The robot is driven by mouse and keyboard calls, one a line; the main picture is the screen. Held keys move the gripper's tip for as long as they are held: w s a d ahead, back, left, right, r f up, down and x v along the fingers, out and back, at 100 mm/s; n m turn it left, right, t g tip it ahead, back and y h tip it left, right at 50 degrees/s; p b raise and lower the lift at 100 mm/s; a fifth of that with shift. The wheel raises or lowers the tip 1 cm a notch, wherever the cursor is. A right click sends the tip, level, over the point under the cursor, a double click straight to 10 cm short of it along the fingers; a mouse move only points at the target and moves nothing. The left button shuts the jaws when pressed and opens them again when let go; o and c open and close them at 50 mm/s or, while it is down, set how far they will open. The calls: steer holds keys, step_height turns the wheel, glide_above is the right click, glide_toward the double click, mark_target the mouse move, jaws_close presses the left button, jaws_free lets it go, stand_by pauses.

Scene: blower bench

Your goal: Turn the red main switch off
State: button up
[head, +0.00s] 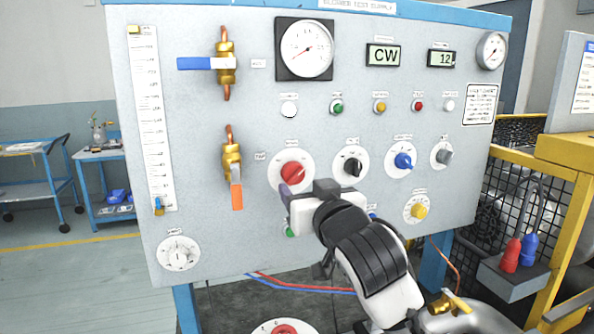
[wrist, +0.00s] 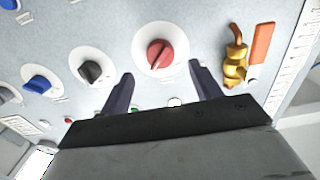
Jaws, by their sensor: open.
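The red main switch (head: 292,173) is a red rotary knob on a round white plate on the grey panel (head: 200,130). In the wrist view the red knob (wrist: 160,53) lies ahead, beyond the fingertips and between their lines. My gripper (wrist: 158,75) is open and empty, with one dark finger on each side below the white plate. In the head view my gripper (head: 285,190) is just below the knob, with a finger overlapping the lower edge of its plate. Whether it touches the plate cannot be told. The other finger is mostly hidden behind the gripper body.
A black knob (head: 352,167), a blue knob (head: 403,160) and a grey knob (head: 444,157) sit to the right. A brass valve with an orange lever (head: 236,192) is at the left. A yellow knob (head: 418,211) is lower right.

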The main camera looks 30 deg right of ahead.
mark_target(296, 179)
steer(key=p+x, duration=0.1)
steer(key=x, duration=0.5)
steer(key=shift+p, duration=0.4)
steer(key=shift+c, duration=0.2)
steer(key=c, duration=0.9)
